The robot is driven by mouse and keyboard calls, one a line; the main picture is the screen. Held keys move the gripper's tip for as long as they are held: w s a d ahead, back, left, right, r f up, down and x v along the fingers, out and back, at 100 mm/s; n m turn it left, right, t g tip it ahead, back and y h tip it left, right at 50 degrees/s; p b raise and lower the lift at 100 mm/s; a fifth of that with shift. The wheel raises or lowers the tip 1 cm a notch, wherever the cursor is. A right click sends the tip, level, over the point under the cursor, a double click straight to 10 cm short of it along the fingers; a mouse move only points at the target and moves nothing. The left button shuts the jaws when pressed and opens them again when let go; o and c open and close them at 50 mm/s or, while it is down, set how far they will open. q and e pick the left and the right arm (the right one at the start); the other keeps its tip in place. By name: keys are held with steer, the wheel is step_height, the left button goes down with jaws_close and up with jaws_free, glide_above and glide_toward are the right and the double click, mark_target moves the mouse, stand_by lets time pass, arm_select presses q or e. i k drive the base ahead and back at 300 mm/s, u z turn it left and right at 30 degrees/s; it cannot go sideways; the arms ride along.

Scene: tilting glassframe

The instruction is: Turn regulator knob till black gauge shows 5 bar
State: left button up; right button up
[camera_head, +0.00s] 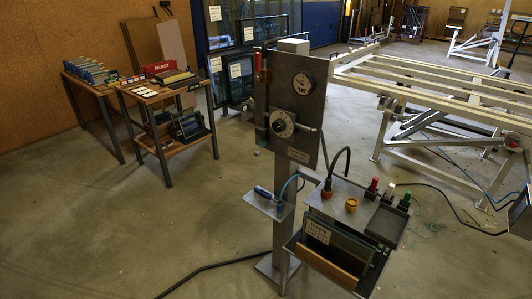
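A grey upright panel (291,145) stands on a metal post in the middle of the head view. A small round gauge (303,84) with a dark rim sits in its upper part; its needle and numbers are too small to read. Below it is a round knob (283,124) with a pale dial ring and a dark centre, and a thin rod sticks out to its right. A label is under the knob. Neither my left nor my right gripper is in view, and nothing touches the knob.
A control box (352,200) with coloured knobs and a cable juts out at the panel's lower right, above a holder with glass pieces. A small shelf (265,203) holds a blue-handled tool. A large frame table (440,90) stands behind right. Floor at front left is clear except for a cable.

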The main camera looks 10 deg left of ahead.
mark_target(278, 125)
steer(key=u, duration=1.3)
steer(key=i, duration=0.85)
steer(key=z, duration=0.05)
